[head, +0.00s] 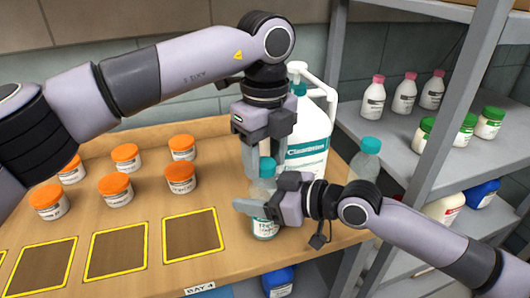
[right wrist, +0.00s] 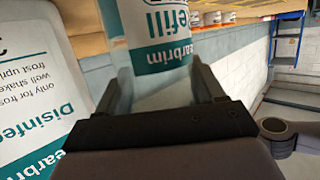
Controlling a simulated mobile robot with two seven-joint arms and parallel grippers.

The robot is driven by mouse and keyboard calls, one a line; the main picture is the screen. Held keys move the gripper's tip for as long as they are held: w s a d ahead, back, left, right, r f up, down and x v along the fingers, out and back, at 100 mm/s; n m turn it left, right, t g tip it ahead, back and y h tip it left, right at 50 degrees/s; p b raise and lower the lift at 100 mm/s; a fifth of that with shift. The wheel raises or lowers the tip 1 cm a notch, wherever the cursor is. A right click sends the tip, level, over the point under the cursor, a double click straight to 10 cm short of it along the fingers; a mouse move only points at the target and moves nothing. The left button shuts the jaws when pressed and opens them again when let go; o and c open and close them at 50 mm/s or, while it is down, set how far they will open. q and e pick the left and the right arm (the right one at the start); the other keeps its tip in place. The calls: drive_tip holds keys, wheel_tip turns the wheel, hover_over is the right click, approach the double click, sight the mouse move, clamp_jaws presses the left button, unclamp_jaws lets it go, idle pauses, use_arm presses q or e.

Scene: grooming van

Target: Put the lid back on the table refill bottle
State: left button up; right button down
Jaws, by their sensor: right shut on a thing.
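The table refill bottle (head: 265,190) is a clear bottle with a teal and white label, upright near the right end of the wooden table. My right gripper (head: 262,207) is shut around its body. In the right wrist view the bottle (right wrist: 157,55) sits between both fingers, its label upside down. The teal lid (head: 267,166) shows at the bottle's mouth, partly behind a finger. My left gripper (head: 263,150) points down there, its fingers on either side of the lid. I cannot tell whether they grip it, or whether the lid is seated on the bottle.
A large white Clearbrim jug (head: 308,140) stands close behind the bottle. Another teal-capped bottle (head: 366,160) stands to the right, behind my right arm. Several orange-lidded jars (head: 115,188) stand at left. Yellow-framed dark squares (head: 193,234) in front are empty. A grey shelf (head: 385,150) borders the right.

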use_arm(q)
drive_tip(key=c, duration=0.7)
drive_tip(key=o, duration=1.1)
drive_tip(key=shift+r, duration=0.15)
drive_tip(key=shift+r, duration=2.15)
drive_tip(key=shift+c, duration=0.3)
wheel_tip(320, 180, up, 4)
drive_tip(key=shift+f, duration=0.2)
drive_tip(key=shift+f, duration=0.1)
